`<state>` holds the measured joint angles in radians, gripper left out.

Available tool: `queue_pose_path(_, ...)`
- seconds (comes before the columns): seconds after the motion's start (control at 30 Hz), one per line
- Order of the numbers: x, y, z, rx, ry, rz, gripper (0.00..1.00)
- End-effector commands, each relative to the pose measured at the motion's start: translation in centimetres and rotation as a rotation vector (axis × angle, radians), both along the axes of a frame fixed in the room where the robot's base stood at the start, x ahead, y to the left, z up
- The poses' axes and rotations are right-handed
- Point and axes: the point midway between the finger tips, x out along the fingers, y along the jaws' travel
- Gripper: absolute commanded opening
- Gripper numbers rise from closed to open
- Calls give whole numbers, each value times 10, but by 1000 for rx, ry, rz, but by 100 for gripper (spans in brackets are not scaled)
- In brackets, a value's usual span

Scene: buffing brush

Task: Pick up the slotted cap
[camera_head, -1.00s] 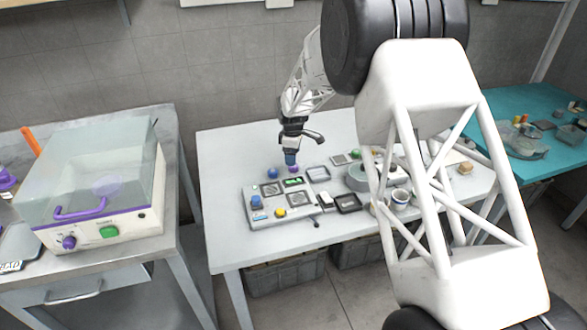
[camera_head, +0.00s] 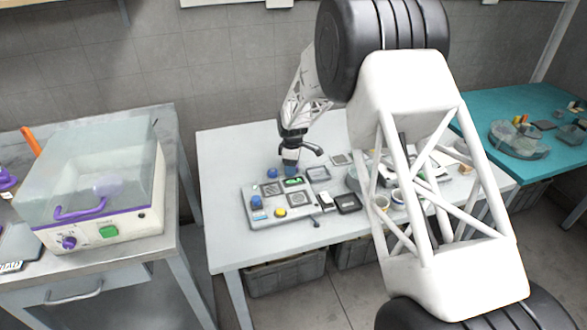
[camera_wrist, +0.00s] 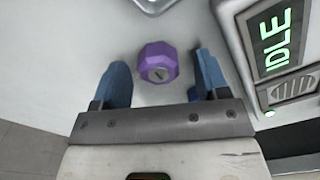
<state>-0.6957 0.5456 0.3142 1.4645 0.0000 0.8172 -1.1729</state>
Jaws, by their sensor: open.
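The slotted cap (camera_wrist: 158,62) is a small purple faceted piece with a slotted grey disc on its near face. In the wrist view it lies on the pale table between the blue fingertips of my gripper (camera_wrist: 160,80), slightly beyond them. My gripper is open, with a clear gap on each side of the cap and no contact visible. In the head view my gripper (camera_head: 290,168) is low over the table, behind the control panel, and hides the cap.
A control panel (camera_wrist: 240,45) with a green "IDLE" display is close on the right in the wrist view. In the head view it carries blue and yellow knobs. A grey tray (camera_head: 318,173) lies right of my gripper. A clear-lidded machine (camera_head: 95,190) stands on the left bench.

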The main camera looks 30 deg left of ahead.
Motion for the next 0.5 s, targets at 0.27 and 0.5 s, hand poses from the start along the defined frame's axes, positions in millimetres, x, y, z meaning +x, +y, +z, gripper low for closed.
queue_pose_path(0.27, 0, 0, 0, 0, 0, 0, 40)
queue_pose_path(0.5, 0, 0, 0, 0, 0, 0, 15)
